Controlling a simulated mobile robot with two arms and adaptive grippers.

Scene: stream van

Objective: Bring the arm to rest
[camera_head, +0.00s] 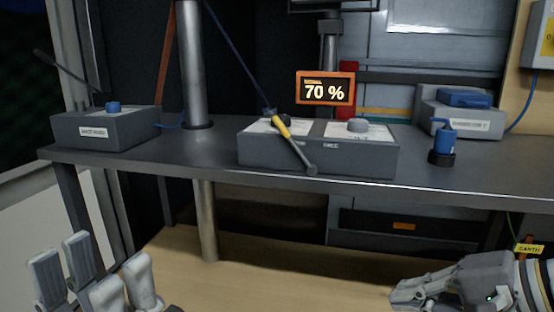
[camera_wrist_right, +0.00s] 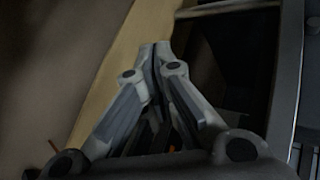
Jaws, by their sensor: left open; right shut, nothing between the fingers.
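My right gripper (camera_head: 402,296) is low at the right of the head view, in front of the grey bench and below its top. Its fingers are together and empty; they also meet at the tips in the right wrist view (camera_wrist_right: 155,48). My left gripper (camera_head: 98,262) is at the lower left of the head view, with its fingers spread and nothing between them. Both grippers are apart from the things on the bench.
The grey bench (camera_head: 210,155) carries a wide control box (camera_head: 320,163), a left box with a blue knob (camera_head: 100,130), a blue cylinder (camera_head: 443,140) and a grey-blue device (camera_head: 465,115). A yellow-black probe (camera_head: 290,138) leans on the control box. A metal pole (camera_head: 192,70) stands behind.

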